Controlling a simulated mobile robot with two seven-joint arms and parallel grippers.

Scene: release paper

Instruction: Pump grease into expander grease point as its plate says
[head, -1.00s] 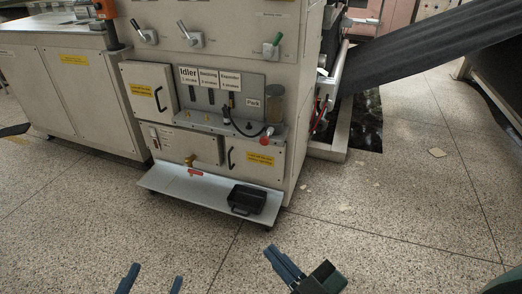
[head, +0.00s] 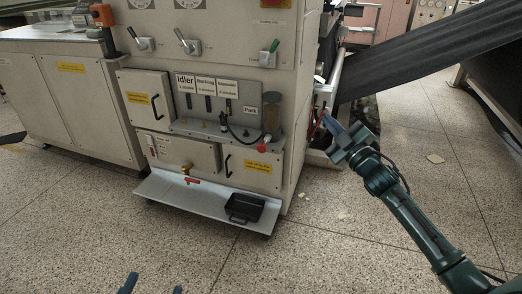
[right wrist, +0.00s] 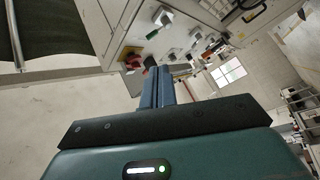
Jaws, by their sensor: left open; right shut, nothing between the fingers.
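The grease panel (head: 183,126) on the machine front carries plates reading Idler (head: 186,82), what looks like Backing (head: 205,86), and Expander (head: 227,89); stroke counts are too small to read surely. A plate marked Park (head: 250,111) is to their right. A coupler with a dark hose (head: 224,120) sits below the Expander plate; whether it is seated cannot be told. My right gripper (head: 336,130) is raised right of the panel, shut and empty. My left gripper (head: 150,284) is open at the bottom edge.
A sloping shelf (head: 185,198) juts out below, holding a black tray (head: 244,208). Lever handles (head: 190,46) sit above the panel. A dark web (head: 430,52) slopes at the upper right.

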